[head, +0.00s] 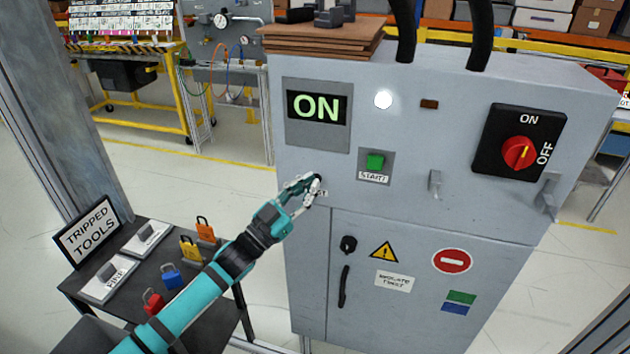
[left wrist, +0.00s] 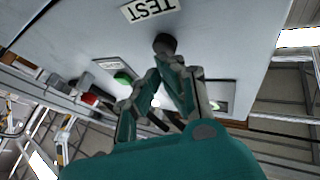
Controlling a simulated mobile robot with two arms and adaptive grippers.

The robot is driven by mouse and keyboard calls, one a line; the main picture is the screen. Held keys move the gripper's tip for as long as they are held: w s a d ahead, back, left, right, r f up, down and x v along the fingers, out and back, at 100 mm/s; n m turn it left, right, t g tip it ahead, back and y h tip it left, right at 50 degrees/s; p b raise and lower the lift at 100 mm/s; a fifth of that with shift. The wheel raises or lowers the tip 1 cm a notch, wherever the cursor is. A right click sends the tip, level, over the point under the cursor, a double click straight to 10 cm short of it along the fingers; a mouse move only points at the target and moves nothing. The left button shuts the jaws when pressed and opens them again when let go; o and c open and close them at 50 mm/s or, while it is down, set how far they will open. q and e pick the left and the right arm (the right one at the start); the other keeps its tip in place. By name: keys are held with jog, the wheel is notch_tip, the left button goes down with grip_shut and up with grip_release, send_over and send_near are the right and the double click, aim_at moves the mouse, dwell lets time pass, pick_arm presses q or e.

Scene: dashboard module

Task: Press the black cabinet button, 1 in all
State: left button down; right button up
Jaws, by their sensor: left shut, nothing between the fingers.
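The grey cabinet (head: 450,100) fills the middle and right of the head view. Its black button (left wrist: 165,42) shows in the left wrist view beside a white TEST label (left wrist: 150,10). In the head view the button and label are mostly hidden by my left gripper (head: 314,182), below the ON display (head: 317,107). My left gripper (left wrist: 169,62) is shut and empty, with its fingertips right at the button. I cannot tell whether they touch it. My right gripper is in neither view.
A green START button (head: 375,161) and a red rotary switch (head: 519,152) are on the same panel. A white lamp (head: 383,99) is above.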

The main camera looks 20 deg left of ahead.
pick_arm(q)
jog(key=shift+w, duration=0.45)
dwell(0.5)
jog(key=shift+s, duration=0.2)
jog(key=shift+s+p, duration=0.3)
jog(key=shift+s, duration=0.4)
jog(key=s+p, duration=0.2)
jog(key=s, duration=0.3)
dwell(0.3)
jog(key=shift+a+f, duration=0.1)
dwell(0.5)
